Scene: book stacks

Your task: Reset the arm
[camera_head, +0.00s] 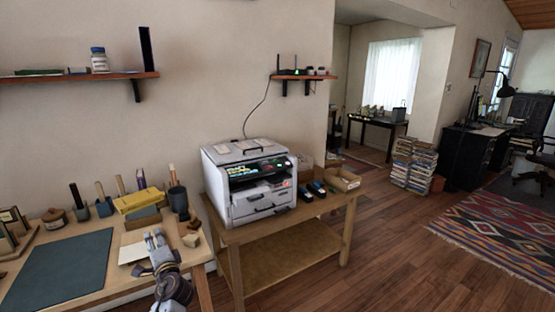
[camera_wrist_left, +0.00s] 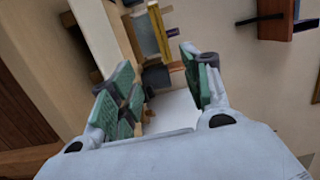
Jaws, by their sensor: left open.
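My left gripper (camera_head: 155,240) is over the right front part of the wooden desk (camera_head: 88,295), near a pale sheet of paper (camera_head: 132,252). In the left wrist view my left gripper (camera_wrist_left: 158,82) shows its green-padded fingers spread apart, with nothing between them. The white sheet (camera_wrist_left: 172,112) appears beyond the fingers. My right gripper is in neither view.
A white printer (camera_head: 250,180) stands on a wooden table (camera_head: 275,226) right of my gripper. A yellow box (camera_head: 138,200), cups and small blocks crowd the desk's back. A dark mat (camera_head: 60,272) lies left. Book stacks (camera_head: 413,165) stand farther back. Floor at right is mostly clear.

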